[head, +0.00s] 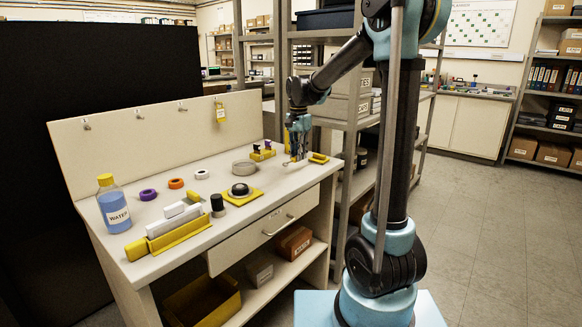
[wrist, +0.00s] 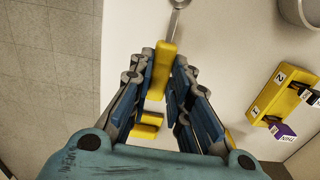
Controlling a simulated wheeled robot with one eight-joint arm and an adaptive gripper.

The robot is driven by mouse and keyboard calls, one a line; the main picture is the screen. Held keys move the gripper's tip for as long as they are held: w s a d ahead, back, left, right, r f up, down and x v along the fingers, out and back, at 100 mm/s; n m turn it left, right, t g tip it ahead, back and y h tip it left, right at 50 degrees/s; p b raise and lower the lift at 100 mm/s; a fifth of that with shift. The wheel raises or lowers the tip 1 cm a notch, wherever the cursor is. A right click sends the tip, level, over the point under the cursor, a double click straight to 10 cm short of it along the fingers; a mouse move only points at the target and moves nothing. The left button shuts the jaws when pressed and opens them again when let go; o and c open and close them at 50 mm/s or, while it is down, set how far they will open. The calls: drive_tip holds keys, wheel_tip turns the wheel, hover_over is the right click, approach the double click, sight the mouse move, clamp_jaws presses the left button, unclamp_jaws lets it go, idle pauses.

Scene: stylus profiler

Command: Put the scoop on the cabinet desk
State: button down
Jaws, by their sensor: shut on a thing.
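My gripper (head: 298,152) is at the right end of a pale workbench (head: 225,213), low over its top. In the wrist view my gripper (wrist: 168,75) is shut on the yellow handle of the scoop (wrist: 163,72). The scoop's metal end points away from the fingers, toward the top of the picture. In the head view the scoop (head: 289,163) is small, and I cannot tell whether it touches the top. A white-fronted cabinet desk (head: 465,122) stands far back at the right wall, with small items on its top.
A yellow holder (head: 318,158) lies right of my gripper. A numbered yellow rack (wrist: 285,92) and a grey dish (head: 244,167) are near. A water bottle (head: 113,205) stands at left. Metal shelving (head: 365,135) rises behind my arm. The floor (head: 490,240) at right is clear.

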sight(298, 172)
drive_tip(key=shift+f, duration=2.25)
drive_tip(key=c, duration=1.5)
unclamp_jaws()
